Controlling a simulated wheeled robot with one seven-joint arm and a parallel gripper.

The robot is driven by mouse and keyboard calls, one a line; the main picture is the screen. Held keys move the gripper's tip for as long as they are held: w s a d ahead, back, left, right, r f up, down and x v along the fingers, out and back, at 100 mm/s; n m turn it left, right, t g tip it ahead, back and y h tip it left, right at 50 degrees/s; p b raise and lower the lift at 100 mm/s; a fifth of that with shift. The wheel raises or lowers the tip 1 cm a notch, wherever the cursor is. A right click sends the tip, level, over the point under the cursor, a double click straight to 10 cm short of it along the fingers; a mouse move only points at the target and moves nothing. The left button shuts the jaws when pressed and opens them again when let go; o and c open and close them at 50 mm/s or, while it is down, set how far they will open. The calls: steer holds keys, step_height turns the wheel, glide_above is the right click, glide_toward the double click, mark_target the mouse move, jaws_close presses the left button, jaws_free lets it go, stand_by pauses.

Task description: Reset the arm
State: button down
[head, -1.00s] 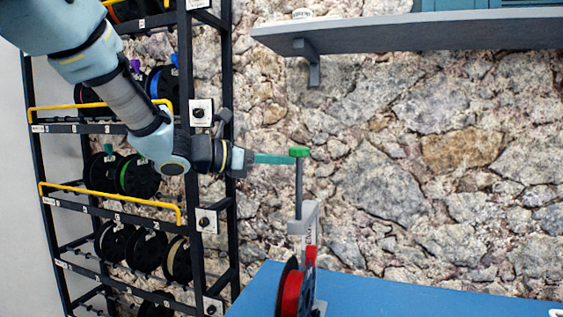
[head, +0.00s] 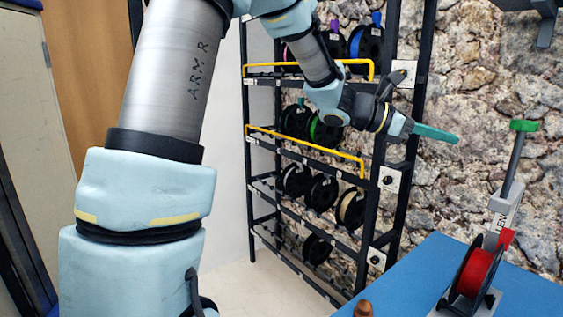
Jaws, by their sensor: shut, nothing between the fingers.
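My gripper (head: 436,133) is at the end of my arm, right of centre in the head view. Its green fingers are shut together with nothing between them and point right. It is in the air in front of the stone wall, beside the black rack and apart from the grey stand (head: 507,205) with a green knob on top. My arm is bent, coming down from the top of the picture.
A black rack (head: 386,188) with yellow rails holds several filament spools. A red spool (head: 477,273) stands by the grey stand on the blue table (head: 405,275). A brown knob-like object (head: 363,309) is at the table's near edge. A wall shelf shows top right.

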steer(key=a+f+m+t+y, duration=0.1)
steer(key=a+f+m+y, duration=0.4)
steer(key=a, duration=0.9)
steer(key=a+f+m+t+y, duration=0.2)
steer(key=a+f+m+y, duration=0.2)
steer(key=a+f, duration=0.5)
steer(key=s+a+f+m+t+y, duration=0.1)
steer(key=a+f+m+y, duration=0.4)
steer(key=a, duration=1.6)
step_height(320, 180, down, 2)
steer(key=shift+a+m+t+y, duration=0.25)
steer(key=shift+m+t, duration=0.25)
steer(key=shift+m, duration=0.3)
steer(key=shift+s, duration=0.1)
